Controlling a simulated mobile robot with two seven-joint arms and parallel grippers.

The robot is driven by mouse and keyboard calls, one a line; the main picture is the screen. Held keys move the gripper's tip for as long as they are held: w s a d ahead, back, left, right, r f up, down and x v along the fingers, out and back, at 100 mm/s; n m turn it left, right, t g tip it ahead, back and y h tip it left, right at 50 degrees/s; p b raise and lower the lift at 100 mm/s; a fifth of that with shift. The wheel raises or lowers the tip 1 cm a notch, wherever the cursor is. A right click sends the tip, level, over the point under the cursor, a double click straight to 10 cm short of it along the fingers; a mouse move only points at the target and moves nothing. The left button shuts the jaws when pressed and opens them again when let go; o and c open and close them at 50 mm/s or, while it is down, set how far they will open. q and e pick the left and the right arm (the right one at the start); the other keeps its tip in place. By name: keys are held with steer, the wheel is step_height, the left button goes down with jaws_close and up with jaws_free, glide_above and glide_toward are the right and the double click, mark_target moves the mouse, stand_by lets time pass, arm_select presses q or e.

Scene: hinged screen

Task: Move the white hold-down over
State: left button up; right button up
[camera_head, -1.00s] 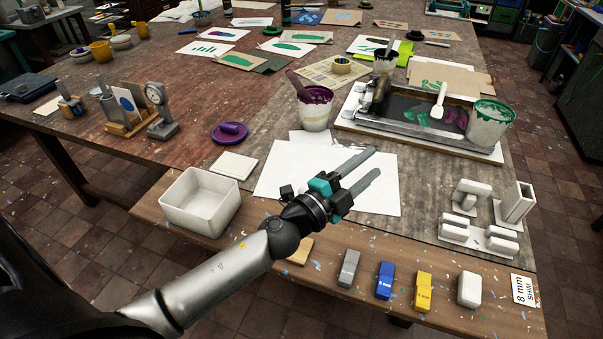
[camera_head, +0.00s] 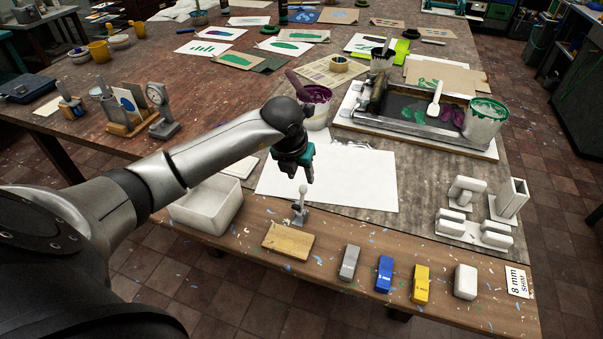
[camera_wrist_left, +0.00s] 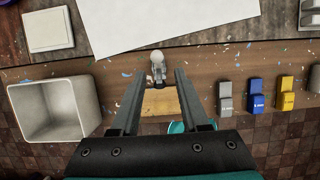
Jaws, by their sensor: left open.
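A small upright lever piece with a pale round knob, which looks like the white hold-down (camera_head: 300,207), stands on the wooden front strip behind a flat wooden block (camera_head: 288,241). My left gripper (camera_head: 296,176) points down just above and behind it. In the left wrist view, the hold-down (camera_wrist_left: 157,62) appears between and slightly beyond the fingertips (camera_wrist_left: 158,75). The fingers are spread and empty, with the wooden block (camera_wrist_left: 160,102) visible between them. I cannot tell the exact height gap. My right gripper is not in view.
A white open bin (camera_head: 206,207) stands left of the hold-down. Grey (camera_head: 349,263), blue (camera_head: 384,274), yellow (camera_head: 421,284) and white (camera_head: 466,281) blocks line the strip to the right. White paper (camera_head: 345,185) lies behind. The screen frame (camera_head: 410,135) is farther back.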

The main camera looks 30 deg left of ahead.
mark_target(303, 188)
arm_select(q)
steer(key=shift+a+f, duration=0.15)
steer(key=shift+a, duration=0.1)
steer(key=b+x, duration=0.7)
steer(key=shift+f, duration=0.25)
steer(key=shift+w+f, duration=0.1)
steer(key=shift+c, duration=1)
jaws_close()
steer(key=shift+w+a+f+b, duration=0.2)
steer(key=shift+w+b, duration=0.35)
steer(key=shift+b, duration=0.4)
steer(key=shift+w+f, duration=0.15)
steer(key=shift+w, duration=0.2)
steer(key=shift+b, duration=0.3)
